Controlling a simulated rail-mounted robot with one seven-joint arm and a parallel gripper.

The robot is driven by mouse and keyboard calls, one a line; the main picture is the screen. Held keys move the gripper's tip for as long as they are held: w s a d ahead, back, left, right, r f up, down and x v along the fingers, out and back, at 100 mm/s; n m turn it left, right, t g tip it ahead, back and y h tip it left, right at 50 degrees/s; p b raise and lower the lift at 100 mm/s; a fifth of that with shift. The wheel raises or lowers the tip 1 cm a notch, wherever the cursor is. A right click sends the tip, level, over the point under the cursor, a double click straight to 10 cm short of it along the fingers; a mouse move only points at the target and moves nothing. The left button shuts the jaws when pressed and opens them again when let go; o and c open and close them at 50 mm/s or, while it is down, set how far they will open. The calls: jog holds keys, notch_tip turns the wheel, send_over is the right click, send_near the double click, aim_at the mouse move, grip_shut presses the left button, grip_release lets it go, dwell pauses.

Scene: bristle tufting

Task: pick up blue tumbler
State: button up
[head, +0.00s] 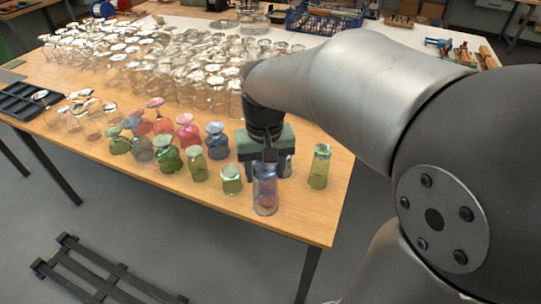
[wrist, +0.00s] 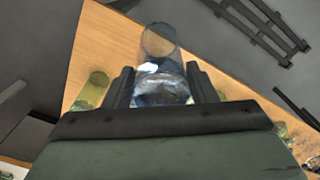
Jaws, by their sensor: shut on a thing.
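The blue tumbler (head: 265,198) is a clear, blue-tinted glass near the front edge of the table in the head view. My gripper (head: 265,164) is above it and shut on its upper part, with the arm reaching in from the right. In the wrist view the tumbler (wrist: 161,45) stands out between the two dark fingers of my gripper (wrist: 160,88), one on each side of it. I cannot tell whether its base touches the table or hangs just above it.
A short green glass (head: 232,180) stands just left of the tumbler, and a tall green glass (head: 319,167) stands to the right. Coloured goblets, including a blue one (head: 216,141), stand further left. Many clear glasses crowd the back of the wooden table (head: 312,218).

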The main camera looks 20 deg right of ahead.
notch_tip(320, 180, up, 12)
jog(key=p, duration=0.9)
jog(key=shift+f, duration=0.1)
dwell(0.5)
